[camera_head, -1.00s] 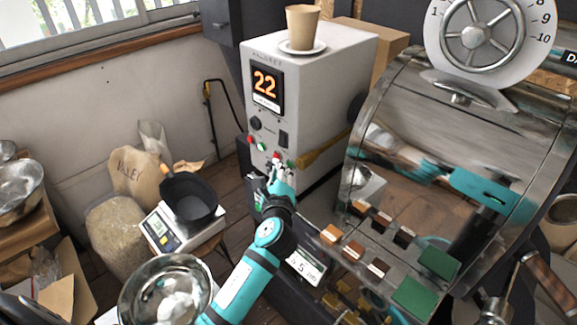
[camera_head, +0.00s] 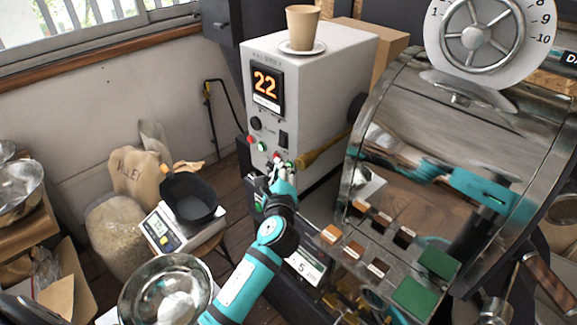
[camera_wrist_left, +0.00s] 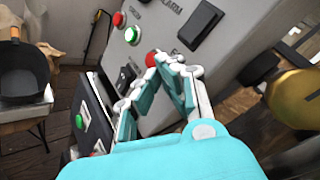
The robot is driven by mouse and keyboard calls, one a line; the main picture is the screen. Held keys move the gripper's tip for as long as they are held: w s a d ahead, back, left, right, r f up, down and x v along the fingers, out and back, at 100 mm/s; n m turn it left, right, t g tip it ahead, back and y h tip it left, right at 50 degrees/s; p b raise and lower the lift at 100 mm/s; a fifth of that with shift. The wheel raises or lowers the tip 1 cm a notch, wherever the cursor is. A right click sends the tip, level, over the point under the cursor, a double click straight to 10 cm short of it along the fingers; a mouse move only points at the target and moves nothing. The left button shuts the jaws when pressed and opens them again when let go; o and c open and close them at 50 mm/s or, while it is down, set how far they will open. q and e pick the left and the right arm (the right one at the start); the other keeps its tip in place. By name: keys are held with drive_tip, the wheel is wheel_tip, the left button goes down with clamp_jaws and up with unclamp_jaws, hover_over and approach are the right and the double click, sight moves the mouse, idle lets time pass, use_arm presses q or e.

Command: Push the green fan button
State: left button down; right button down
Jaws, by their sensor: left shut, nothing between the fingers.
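The grey control cabinet (camera_head: 313,95) has a row of small buttons low on its front. I cannot read which label says fan. My left gripper is shut and empty, its tips close to the panel beside a red button (camera_wrist_left: 151,58). The fingers hide the panel behind them in the wrist view, so contact cannot be told.
The roaster drum (camera_head: 450,130) stands to the right. A black pan (camera_head: 188,198) on a scale and a steel bowl (camera_head: 165,291) are left of my arm. A paper cup (camera_head: 302,27) stands on the cabinet.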

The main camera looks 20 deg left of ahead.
use_arm(q)
drive_tip(key=shift+s+a+p, duration=0.3)
drive_tip(key=shift+s, duration=0.4)
drive_tip(key=shift+s, duration=0.1)
drive_tip(key=s, duration=0.1)
drive_tip(key=s+a+p, duration=0.1)
drive_tip(key=s, duration=0.1)
drive_tip(key=s+a, duration=0.1)
drive_tip(key=shift+s+p, duration=0.2)
drive_tip(key=shift+p, duration=0.1)
drive_tip(key=shift+f, duration=0.15)
idle(0.4)
